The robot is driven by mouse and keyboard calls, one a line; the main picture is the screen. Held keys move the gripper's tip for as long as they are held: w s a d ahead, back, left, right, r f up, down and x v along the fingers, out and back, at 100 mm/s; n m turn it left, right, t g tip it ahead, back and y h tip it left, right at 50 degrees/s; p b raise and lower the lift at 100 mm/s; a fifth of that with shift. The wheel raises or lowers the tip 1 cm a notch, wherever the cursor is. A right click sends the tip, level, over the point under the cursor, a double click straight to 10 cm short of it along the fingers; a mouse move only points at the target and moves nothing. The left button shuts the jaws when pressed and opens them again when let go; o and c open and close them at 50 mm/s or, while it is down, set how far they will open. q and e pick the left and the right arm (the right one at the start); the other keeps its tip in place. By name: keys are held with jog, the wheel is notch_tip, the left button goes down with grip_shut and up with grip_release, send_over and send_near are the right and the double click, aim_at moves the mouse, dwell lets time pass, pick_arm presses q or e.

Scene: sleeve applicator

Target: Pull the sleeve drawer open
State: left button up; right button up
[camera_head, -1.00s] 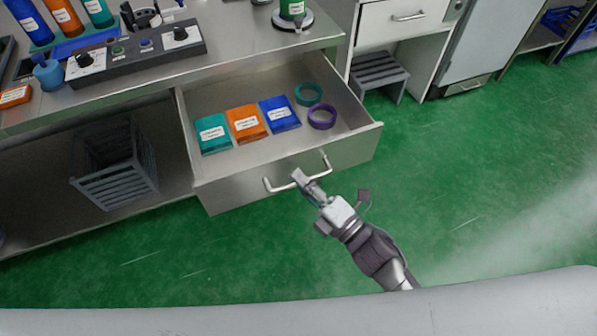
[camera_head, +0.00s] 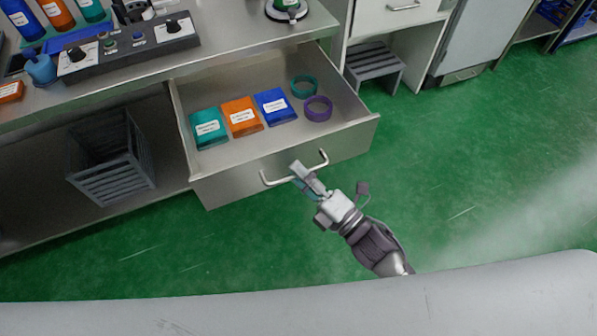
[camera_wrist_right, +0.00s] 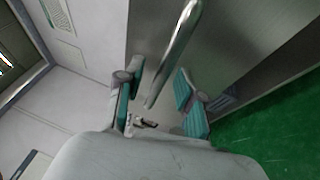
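The sleeve drawer (camera_head: 235,183) stands pulled well out of the bench, with its inside in plain view. Its bar handle (camera_head: 273,183) runs along the front panel; the bar also shows in the right wrist view (camera_wrist_right: 176,45). My right gripper (camera_head: 299,175) is at the middle of the handle. In the right wrist view its two teal-padded fingers (camera_wrist_right: 160,100) are spread, with the bar between them and a gap visible beside it. I cannot tell whether either finger touches the bar. My left gripper is not in view.
The drawer holds teal (camera_head: 209,129), orange (camera_head: 242,116) and blue (camera_head: 275,107) packs, plus teal (camera_head: 304,79) and purple (camera_head: 318,116) rings. A grey crate (camera_head: 108,160) sits under the bench, a step stool (camera_head: 374,61) to the right. Green floor before the drawer is clear.

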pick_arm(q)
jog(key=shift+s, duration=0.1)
pick_arm(e)
jog(key=v, duration=1.1)
jog(key=shift+s+d, duration=0.15)
jog(key=shift+s, duration=0.05)
jog(key=shift+f, duration=0.1)
